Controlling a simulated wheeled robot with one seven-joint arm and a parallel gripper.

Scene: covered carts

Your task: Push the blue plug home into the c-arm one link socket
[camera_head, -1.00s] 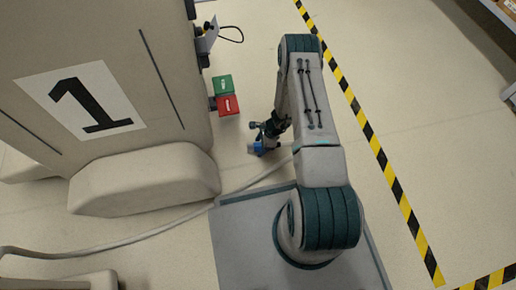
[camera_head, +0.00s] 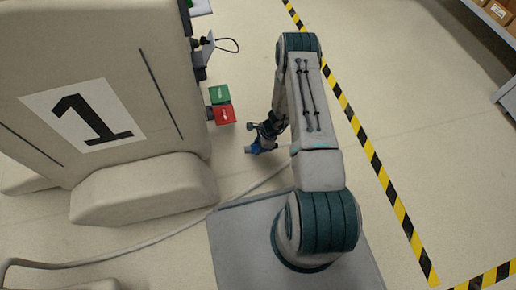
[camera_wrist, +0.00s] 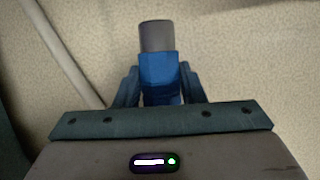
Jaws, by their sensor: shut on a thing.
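The blue plug (camera_wrist: 158,72) with a grey nose sits between my gripper's fingers (camera_wrist: 160,85) in the wrist view. My gripper is shut on it, and the grey nose points away from the palm. In the head view the plug (camera_head: 254,149) shows as a small blue piece at the end of my gripper (camera_head: 262,143), to the right of the covered cart marked 1 (camera_head: 40,65). Clear floor lies between the plug and the cart. I cannot make out the c-arm one link socket in either view.
Green (camera_head: 219,95) and red (camera_head: 224,115) blocks stick out from the cart's side, above and left of my gripper. A grey cable (camera_head: 150,238) runs over the floor from the left. Black-yellow tape (camera_head: 373,160) marks the floor at right.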

